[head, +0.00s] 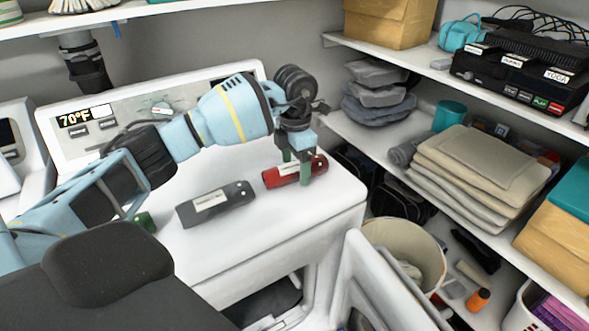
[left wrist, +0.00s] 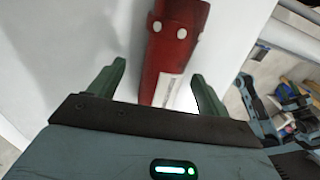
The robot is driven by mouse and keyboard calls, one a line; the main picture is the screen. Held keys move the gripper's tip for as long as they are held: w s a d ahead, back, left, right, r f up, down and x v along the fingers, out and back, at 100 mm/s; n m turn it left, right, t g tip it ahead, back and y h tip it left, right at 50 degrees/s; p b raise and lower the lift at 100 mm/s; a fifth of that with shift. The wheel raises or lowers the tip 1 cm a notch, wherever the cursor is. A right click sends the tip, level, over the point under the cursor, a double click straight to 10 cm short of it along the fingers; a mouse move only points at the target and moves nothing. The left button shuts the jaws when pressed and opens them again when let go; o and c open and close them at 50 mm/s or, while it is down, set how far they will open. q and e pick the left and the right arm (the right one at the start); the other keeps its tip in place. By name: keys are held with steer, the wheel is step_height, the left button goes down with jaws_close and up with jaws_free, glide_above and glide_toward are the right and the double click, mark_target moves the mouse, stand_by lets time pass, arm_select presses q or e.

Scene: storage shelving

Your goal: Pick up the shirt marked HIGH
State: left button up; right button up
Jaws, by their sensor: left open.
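Two bundles with pale labels lie on the white machine top (head: 253,232): a red one (head: 272,178) on the right and a dark grey one (head: 215,204) to its left. Their label text is too small to read, so I cannot tell which is marked HIGH. My left gripper (head: 297,170) points down over the red bundle, its green fingers open on either side. In the left wrist view the red bundle (left wrist: 175,45), with pale dots and a white label, lies between the open fingers (left wrist: 160,76).
Below are a cream bucket (head: 405,240) and an open white door (head: 380,290). A control panel (head: 140,115) backs the machine.

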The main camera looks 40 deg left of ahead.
arm_select(q)
steer(key=shift+f, duration=0.35)
steer(key=shift+c, duration=0.5)
steer(key=c, duration=1)
steer(key=shift+c, duration=0.2)
steer(key=shift+r, duration=0.15)
steer(key=shift+r, duration=0.5)
step_height(320, 180, up, 2)
steer(key=shift+r, duration=0.1)
steer(key=s+d, duration=0.2)
steer(key=d, duration=0.5)
steer(key=s+d+r+b, duration=0.1)
steer(key=s+d, duration=0.2)
steer(key=d, duration=0.5)
steer(key=shift+s+r, duration=0.3)
